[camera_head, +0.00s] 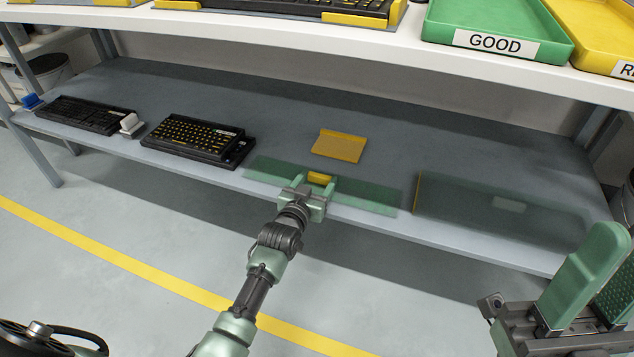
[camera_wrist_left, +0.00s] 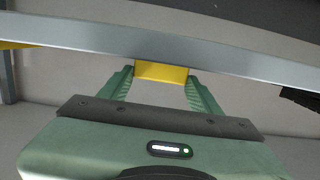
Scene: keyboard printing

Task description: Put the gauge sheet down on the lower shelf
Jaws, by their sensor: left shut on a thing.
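My left gripper (camera_head: 319,183) is shut on the yellow grip of a see-through green gauge sheet (camera_head: 365,194). The sheet is wide and lies along the front edge of the lower shelf (camera_head: 300,122). I cannot tell whether it touches the shelf or hovers just over it. In the left wrist view the yellow grip (camera_wrist_left: 162,71) sits between the two green fingers; the clear sheet does not stand out there. My right gripper (camera_head: 612,262) is at the lower right, in front of the shelf, open and empty.
A dark see-through panel with a yellow edge (camera_head: 470,200) lies to the right. A yellow piece (camera_head: 340,146) lies behind the sheet. Keyboards (camera_head: 190,137) (camera_head: 85,114) are at left. The upper shelf (camera_head: 300,38) holds a green GOOD tray (camera_head: 500,25) and a yellow tray (camera_head: 600,35).

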